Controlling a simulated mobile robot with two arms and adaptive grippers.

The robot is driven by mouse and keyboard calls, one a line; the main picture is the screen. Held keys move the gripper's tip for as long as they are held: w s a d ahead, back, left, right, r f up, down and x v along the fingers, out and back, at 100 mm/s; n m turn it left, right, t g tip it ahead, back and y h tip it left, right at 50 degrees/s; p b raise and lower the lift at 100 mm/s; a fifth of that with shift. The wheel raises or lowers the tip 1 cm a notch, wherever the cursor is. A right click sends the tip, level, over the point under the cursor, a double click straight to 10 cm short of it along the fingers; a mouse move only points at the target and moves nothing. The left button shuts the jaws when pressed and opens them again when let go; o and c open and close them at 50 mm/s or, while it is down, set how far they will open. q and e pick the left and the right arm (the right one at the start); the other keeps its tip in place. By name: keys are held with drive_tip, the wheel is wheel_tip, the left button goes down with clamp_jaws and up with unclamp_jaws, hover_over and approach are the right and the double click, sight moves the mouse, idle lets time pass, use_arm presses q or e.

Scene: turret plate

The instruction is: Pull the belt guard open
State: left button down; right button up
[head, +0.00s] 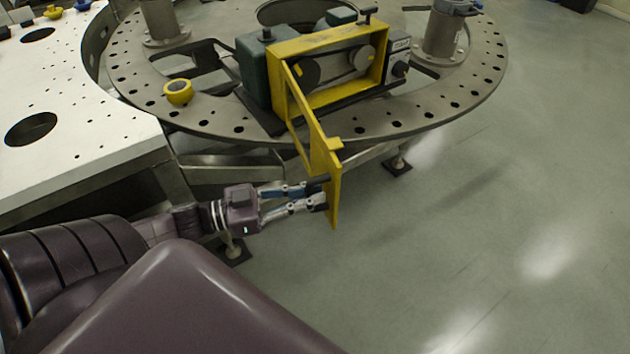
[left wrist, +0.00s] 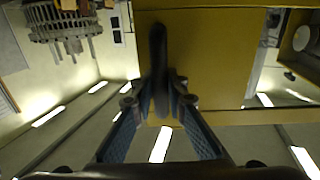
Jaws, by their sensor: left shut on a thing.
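The yellow belt guard (head: 325,158) hangs on the left side of the yellow housing frame (head: 318,42) and stands swung out toward me, well away from the housing. The belt and its pulleys (head: 362,58) are exposed inside the frame. My left gripper (head: 319,193) is at the near end of the guard, shut on its dark handle. In the left wrist view, the handle (left wrist: 159,65) lies between the fingers, with the yellow guard panel (left wrist: 210,60) behind it. Where the fingers touch the handle is partly hidden. My right gripper is not in view.
The housing sits on a round grey turret plate (head: 440,115) with many holes. A yellow tape roll (head: 178,91) lies on the plate at left. A white perforated table (head: 80,115) stands at the left. The floor (head: 480,220) at right is clear.

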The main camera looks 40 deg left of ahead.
use_arm(q)
drive_tip(key=shift+f, duration=0.1)
drive_tip(key=c, duration=1.9)
unclamp_jaws()
drive_tip(key=shift+c, duration=0.2)
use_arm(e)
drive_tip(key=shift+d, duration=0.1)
use_arm(q)
drive_tip(key=shift+s+a, duration=0.3)
drive_tip(key=v, duration=1.1)
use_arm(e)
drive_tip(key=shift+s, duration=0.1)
use_arm(q)
drive_tip(key=shift+s, duration=0.1)
